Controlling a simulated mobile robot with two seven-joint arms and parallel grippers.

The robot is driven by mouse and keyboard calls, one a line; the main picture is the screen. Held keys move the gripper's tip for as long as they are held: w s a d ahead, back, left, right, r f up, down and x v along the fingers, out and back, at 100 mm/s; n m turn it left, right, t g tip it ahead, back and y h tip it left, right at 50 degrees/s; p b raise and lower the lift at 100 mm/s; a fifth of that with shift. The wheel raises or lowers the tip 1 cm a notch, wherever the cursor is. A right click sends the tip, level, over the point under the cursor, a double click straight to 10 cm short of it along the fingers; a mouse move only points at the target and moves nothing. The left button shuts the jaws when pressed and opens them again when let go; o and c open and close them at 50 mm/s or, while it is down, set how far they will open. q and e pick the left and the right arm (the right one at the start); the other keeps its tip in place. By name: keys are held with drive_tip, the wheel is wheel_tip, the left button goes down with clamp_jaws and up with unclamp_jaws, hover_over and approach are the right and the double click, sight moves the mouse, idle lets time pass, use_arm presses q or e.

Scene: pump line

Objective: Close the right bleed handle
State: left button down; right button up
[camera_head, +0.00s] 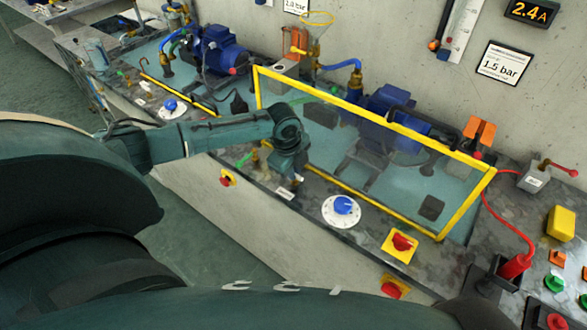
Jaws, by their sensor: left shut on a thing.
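My left gripper (293,186) points down at the front edge of the right pump's bay, by the lower yellow bar. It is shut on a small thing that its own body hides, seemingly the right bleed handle. How far that handle is turned cannot be seen. A small green lever (245,158) on a brass fitting shows just left of the gripper, apart from it. A white label (283,193) lies beside the fingertips. My right gripper is not in view.
A yellow-framed clear guard (375,120) stands over the right blue pump (388,107), close behind my gripper. A white dial with blue knob (342,208) and a red knob on yellow (401,243) are to the right. A red plug (515,266) stands further right.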

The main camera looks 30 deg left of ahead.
use_arm(q)
drive_tip(key=c, duration=1.5)
unclamp_jaws()
drive_tip(key=r, duration=0.4)
drive_tip(key=s+r, duration=0.1)
drive_tip(key=r, duration=0.3)
drive_tip(key=s+r, duration=0.1)
drive_tip(key=r, duration=0.4)
drive_tip(key=shift+s+a+b, duration=0.1)
drive_tip(key=shift+s+b, duration=0.15)
drive_tip(key=shift+b, duration=0.1)
drive_tip(key=shift+f, duration=0.1)
